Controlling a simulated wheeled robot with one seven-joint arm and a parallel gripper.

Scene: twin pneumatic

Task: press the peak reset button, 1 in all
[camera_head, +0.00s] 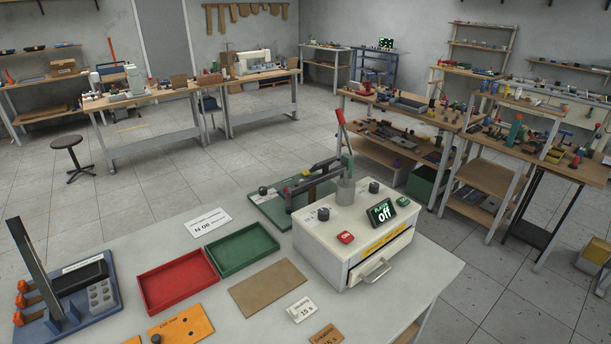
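A white box-shaped machine (318,262) stands at the right of the near table. On its top are a red button (345,237) marked "ON", a green button (403,200), two dark knobs (323,214) and (374,187), and a small tilted display (381,212) reading "off". I cannot read any label saying peak reset, so I cannot tell which control is that button. My gripper is not in view.
The near table (218,298) also holds a red tray (178,308), a green tray (242,269), a brown mat (268,288), an orange plate (181,328) and a blue stand (70,308) with a dark upright. Small signs lie between them. Cluttered benches stand behind.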

